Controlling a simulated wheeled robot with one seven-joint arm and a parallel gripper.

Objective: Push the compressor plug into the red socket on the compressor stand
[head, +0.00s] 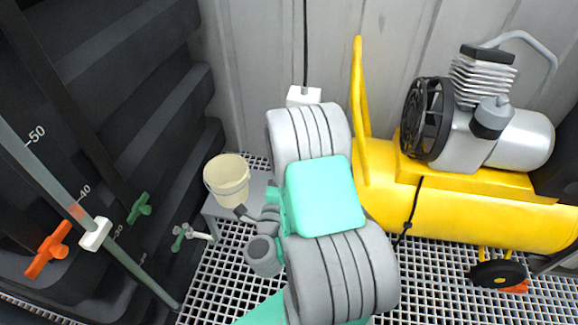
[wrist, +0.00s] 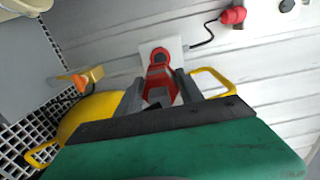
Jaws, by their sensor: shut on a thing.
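In the wrist view my gripper (wrist: 160,88) is shut on the red compressor plug (wrist: 157,76), with one grey finger on each side of it. The plug's dark rear end faces me. Straight ahead of it is the red socket (wrist: 159,56) on a white plate (wrist: 175,45). The plug's front overlaps the socket in this view; I cannot tell whether they touch or how deep the plug sits. In the head view my arm hides the gripper, plug and socket. The yellow compressor (head: 450,215) stands right of my arm.
A black cable runs from the white plate to another red connector (wrist: 232,16) at the upper right. A yellow handle bar (wrist: 212,76) is close beside the right finger. A cream bucket (head: 228,178) stands on a grey platform left of my arm. Grating floor lies below.

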